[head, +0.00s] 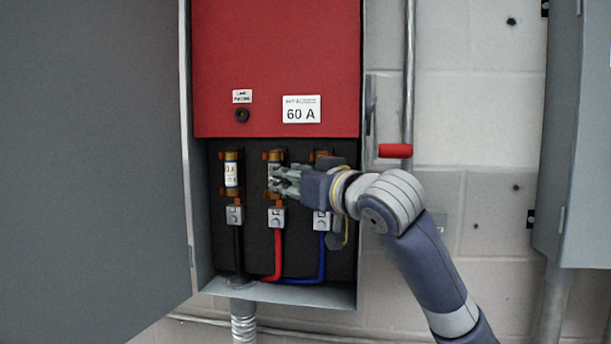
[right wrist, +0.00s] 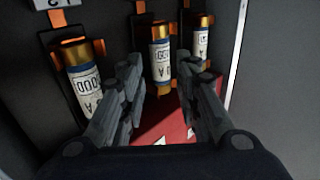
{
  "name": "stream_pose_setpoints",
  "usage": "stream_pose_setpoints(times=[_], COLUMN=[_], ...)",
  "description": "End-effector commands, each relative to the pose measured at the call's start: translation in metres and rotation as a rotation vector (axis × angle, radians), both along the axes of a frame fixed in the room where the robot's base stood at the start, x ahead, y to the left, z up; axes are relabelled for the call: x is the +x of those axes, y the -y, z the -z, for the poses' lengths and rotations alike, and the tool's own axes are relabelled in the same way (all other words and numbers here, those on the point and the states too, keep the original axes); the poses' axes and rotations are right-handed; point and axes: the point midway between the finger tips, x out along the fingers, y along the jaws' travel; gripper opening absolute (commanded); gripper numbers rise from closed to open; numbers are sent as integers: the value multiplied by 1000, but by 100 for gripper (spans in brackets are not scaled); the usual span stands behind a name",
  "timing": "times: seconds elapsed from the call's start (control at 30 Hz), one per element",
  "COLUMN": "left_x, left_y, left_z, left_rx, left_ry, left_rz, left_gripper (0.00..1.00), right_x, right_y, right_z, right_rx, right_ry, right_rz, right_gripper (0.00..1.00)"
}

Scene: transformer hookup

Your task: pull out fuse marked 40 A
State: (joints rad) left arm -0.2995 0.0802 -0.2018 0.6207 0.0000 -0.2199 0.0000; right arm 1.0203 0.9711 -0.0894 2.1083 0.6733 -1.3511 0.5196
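Three brown-ended fuses with white labels stand in a row in the grey cabinet: a left fuse (head: 231,174), a middle fuse (head: 274,156) and a right fuse (head: 322,154) mostly hidden behind my gripper. The label ratings are too small or cut off to read, so I cannot tell which is 40 A. My right gripper (head: 278,180) is at the middle fuse. In the right wrist view its fingers (right wrist: 160,80) are apart, with the middle fuse (right wrist: 160,55) seen between the tips. I cannot tell whether they touch it. My left gripper is not in view.
A red panel (head: 270,50) marked 60 A covers the cabinet's upper part. Black, red (head: 278,250) and blue cables run below the fuses. The open grey door (head: 90,150) fills the left. A red handle (head: 395,150) sticks out at the right.

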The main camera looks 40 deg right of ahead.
Motion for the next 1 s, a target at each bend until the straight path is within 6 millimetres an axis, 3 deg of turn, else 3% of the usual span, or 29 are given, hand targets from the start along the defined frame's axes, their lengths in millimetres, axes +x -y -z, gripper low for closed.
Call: stream_pose_setpoints(times=[0.23, 0.6, 0.63, 0.77, 0.87, 0.9, 0.97, 1.0], left_x=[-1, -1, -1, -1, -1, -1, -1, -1], left_y=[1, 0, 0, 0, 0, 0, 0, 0], left_z=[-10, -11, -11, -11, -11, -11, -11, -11], left_rx=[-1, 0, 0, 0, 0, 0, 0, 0], left_ry=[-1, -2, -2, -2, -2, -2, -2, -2], left_rz=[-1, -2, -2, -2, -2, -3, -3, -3], left_gripper=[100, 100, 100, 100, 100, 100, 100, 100], right_x=[30, 37, 36, 36, 36, 36, 36, 36], right_y=[2, 3, 3, 3, 3, 3, 3, 3], right_z=[-1, 1, 1, 1, 0, 0, 0, 0], right_rx=[0, -1, -1, -1, -1, -1, -1, -1], right_ry=[-1, 0, 0, 0, 0, 1, 1, 1], right_rz=[0, 0, 0, 0, 0, 0, 0, 0], right_gripper=[30, 30, 28, 0, 0, 11, 0, 0])
